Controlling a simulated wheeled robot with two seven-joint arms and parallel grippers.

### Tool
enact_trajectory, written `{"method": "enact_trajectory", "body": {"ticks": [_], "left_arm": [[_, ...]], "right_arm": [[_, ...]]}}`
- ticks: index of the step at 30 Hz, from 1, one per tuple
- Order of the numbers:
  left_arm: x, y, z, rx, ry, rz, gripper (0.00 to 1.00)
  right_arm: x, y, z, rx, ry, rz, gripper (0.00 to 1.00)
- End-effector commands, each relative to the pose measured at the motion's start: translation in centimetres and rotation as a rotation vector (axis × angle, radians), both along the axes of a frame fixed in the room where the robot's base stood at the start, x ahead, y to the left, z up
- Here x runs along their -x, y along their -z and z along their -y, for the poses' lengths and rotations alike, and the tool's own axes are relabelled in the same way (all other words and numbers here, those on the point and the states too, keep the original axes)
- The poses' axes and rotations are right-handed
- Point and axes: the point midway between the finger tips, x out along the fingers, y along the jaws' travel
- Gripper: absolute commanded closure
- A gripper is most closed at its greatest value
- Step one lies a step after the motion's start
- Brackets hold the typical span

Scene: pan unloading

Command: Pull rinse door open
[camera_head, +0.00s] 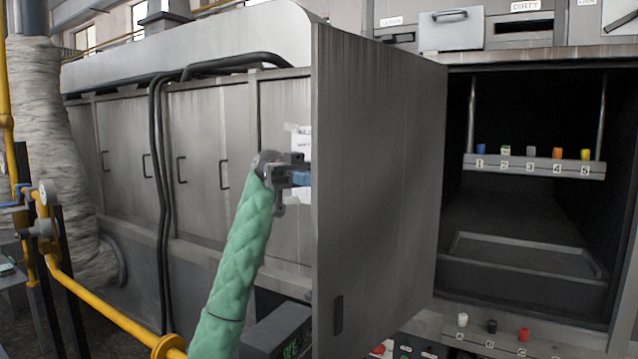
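The grey rinse door (375,190) stands swung out, with its broad face turned to the right and its near vertical edge toward me. The dark compartment (520,215) to its right is uncovered. My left gripper (298,172), on a green-sleeved arm, is at the left side of the door, close to its near edge at mid height. A small blue piece shows by the fingers, in front of white labels. The door's handle is not clearly visible, and I cannot tell whether the fingers are closed on anything. My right gripper is not in view.
Inside the compartment, a shelf (535,167) carries several coloured, numbered pegs above a low tray (520,257). Coloured knobs (492,326) sit below the opening. Grey cabinets (205,150) line the left, and a yellow pipe (110,312) runs at lower left.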

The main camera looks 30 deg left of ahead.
Motion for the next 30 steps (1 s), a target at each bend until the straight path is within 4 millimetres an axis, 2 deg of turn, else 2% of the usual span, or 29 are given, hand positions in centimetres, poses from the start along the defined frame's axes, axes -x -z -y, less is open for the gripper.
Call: {"method": "enact_trajectory", "body": {"ticks": [9, 10, 20, 23, 30], "left_arm": [[0.0, 0.0, 0.0, 0.001, -0.001, 0.000, 1.00], [0.0, 0.0, 0.0, 0.001, -0.001, 0.000, 0.85], [-0.1, 0.0, -0.2, 0.001, -0.001, 0.000, 0.85], [-0.5, -0.1, -0.9, 0.001, -0.001, 0.000, 0.85], [-2.1, 0.0, -4.2, 0.002, -0.002, -0.001, 0.85]], "right_arm": [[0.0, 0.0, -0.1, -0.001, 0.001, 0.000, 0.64], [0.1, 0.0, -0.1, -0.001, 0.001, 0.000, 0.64], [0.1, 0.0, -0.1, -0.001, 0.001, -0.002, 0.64], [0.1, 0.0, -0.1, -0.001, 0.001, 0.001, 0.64], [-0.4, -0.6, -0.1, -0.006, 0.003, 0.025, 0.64]]}}
